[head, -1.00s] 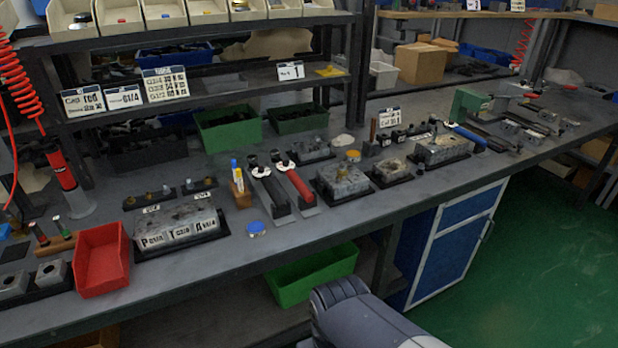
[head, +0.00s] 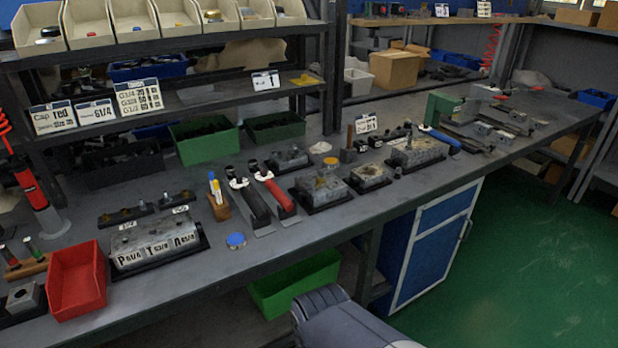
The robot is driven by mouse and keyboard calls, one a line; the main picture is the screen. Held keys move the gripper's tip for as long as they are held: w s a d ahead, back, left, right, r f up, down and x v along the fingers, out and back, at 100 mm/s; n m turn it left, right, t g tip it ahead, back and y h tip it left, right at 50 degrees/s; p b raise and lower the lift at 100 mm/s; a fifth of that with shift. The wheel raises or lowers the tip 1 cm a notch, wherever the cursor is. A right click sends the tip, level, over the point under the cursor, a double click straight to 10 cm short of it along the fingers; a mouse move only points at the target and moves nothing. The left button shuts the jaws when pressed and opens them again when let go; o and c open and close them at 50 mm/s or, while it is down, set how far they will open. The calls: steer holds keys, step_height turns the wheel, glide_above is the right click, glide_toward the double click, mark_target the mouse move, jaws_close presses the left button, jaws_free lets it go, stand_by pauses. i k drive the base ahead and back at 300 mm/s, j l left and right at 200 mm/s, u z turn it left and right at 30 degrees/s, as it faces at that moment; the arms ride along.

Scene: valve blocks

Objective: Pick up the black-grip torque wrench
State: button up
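The black-grip torque wrench (head: 254,207) lies on the workbench, left of the middle of the head view. Its grip points towards the bench's front edge and its head towards the back. A red-grip torque wrench (head: 279,194) lies close beside it on the right, roughly parallel. Both appear to rest on flat grey holders. My gripper is not in view; only a grey part of my arm shows at the bottom, in front of the bench and apart from the wrenches.
A wooden block with upright markers (head: 218,205) stands just left of the black-grip wrench. A blue round cap (head: 236,240) lies in front. A labelled valve block (head: 156,246) and a red bin (head: 77,280) are further left. More metal blocks (head: 321,187) stand right. Shelving rises behind.

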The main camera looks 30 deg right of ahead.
mark_target(258, 211)
steer(key=i+l+u, duration=0.3)
steer(key=i, duration=0.15)
steer(key=i+l+u, duration=0.35)
steer(key=i+l, duration=0.05)
steer(key=i, duration=0.05)
